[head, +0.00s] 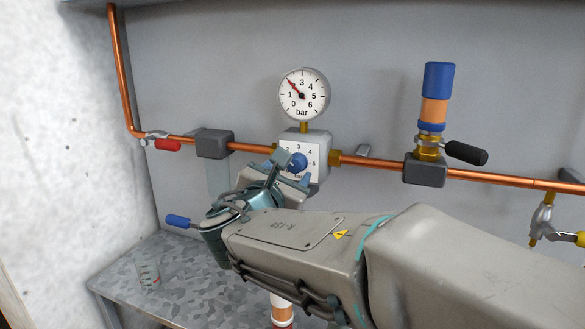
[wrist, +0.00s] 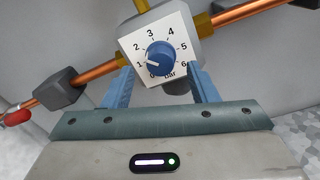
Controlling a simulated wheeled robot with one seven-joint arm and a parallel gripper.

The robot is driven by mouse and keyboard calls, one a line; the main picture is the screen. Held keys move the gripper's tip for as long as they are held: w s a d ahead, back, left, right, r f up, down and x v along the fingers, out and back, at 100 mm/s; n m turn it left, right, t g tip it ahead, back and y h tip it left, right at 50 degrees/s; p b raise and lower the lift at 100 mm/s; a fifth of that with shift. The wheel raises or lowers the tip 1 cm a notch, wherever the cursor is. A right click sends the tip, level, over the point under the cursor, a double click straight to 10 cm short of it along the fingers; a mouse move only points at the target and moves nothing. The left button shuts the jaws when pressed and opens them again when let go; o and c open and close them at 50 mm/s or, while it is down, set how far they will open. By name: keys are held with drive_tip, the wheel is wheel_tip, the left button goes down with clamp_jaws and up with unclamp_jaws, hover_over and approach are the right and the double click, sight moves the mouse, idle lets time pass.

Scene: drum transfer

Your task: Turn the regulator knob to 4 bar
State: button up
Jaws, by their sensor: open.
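The regulator (head: 318,145) is a grey block on the copper pipe with a white dial plate (wrist: 180,32) marked 0 to 6 bar. Its round blue knob (wrist: 161,56) has a white mark pointing left, close to the 1. The knob also shows in the head view (head: 299,161). The pressure gauge (head: 303,95) stands above the regulator; its red needle points up-left, at about 2. My gripper (wrist: 160,72) is open in front of the regulator, with one blue finger at each side of the knob. The fingers look apart from the knob; their exact depth is unclear.
The copper pipe (head: 380,162) runs across the wall through dark grey clamps (head: 215,144). A red-handled valve (head: 166,144) is left; a black-handled valve (head: 466,153) below a blue-capped cylinder (head: 438,80) is right. A glass beaker (head: 148,270) stands on the metal bench (head: 185,292).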

sight(295, 167)
drive_tip(key=shift+x, duration=1.65)
drive_tip(key=c, duration=1)
drive_tip(key=shift+o, duration=0.2)
drive_tip(key=shift+f+b, duration=0.1)
drive_tip(key=shift+b, duration=0.3)
